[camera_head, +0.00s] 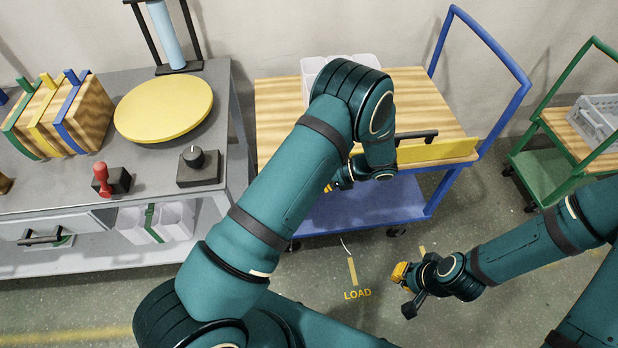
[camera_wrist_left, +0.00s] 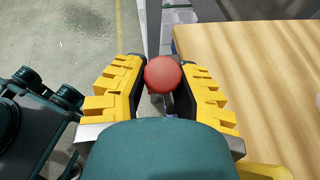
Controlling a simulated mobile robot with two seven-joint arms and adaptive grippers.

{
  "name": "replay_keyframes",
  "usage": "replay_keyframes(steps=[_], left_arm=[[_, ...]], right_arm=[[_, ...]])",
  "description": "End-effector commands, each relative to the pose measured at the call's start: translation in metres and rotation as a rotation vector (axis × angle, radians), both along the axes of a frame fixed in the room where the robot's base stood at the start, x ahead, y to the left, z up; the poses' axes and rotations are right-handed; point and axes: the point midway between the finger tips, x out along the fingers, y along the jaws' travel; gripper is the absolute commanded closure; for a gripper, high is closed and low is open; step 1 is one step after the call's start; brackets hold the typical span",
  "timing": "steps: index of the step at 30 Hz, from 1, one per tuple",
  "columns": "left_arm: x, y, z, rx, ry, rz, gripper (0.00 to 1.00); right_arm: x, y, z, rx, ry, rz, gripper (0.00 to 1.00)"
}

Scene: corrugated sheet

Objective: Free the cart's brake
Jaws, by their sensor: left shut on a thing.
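The blue cart with a wooden top (camera_head: 430,105) stands against the wall in the head view, its handle at the right end. In the left wrist view, a round red knob (camera_wrist_left: 163,74) sits between the yellow fingers of my left gripper (camera_wrist_left: 163,88), beside the cart's wooden top (camera_wrist_left: 245,65). The fingers are shut on the knob. Its stem is mostly hidden. In the head view my left arm covers the knob and most of that gripper. My right gripper (camera_head: 404,288) is apart from the cart, above the floor; its finger gap is unclear.
A grey workbench (camera_head: 95,195) with a yellow disc (camera_head: 165,107), a red-handled stamp (camera_head: 101,178) and clamped boards is left of the cart. A green cart (camera_head: 545,170) stands at the right. White bins (camera_head: 315,68) sit on the blue cart. Floor by the LOAD mark (camera_head: 357,295) is clear.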

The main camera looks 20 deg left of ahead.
Motion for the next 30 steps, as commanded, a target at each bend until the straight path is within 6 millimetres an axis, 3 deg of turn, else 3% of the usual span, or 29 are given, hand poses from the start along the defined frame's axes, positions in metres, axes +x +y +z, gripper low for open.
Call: replay_keyframes(steps=[4, 5, 7, 8, 20, 30], left_arm=[[-0.002, 0.0, -0.002, -0.002, 0.004, 0.0, 1.0], [-0.002, 0.0, -0.002, -0.002, 0.004, 0.0, 0.66], [-0.001, 0.0, -0.002, -0.003, 0.004, 0.0, 0.42], [-0.001, 0.0, -0.002, -0.002, 0.004, 0.0, 0.39], [0.002, -0.006, 0.002, -0.002, -0.001, -0.001, 0.39], [0.022, -0.06, 0.027, -0.003, -0.002, -0.002, 0.39]], right_arm=[[0.0, 0.0, 0.0, 0.0, 0.0, 0.0, 1.0], [0.0, 0.0, 0.0, 0.0, 0.0, 0.0, 1.0], [0.0, 0.0, 0.0, 0.0, 0.0, 0.0, 1.0], [0.0, 0.0, 0.0, 0.0, 0.0, 0.0, 1.0], [0.0, 0.0, 0.0, 0.0, 0.0, 0.0, 1.0], [0.0, 0.0, 0.0, 0.0, 0.0, 0.0, 1.0]])
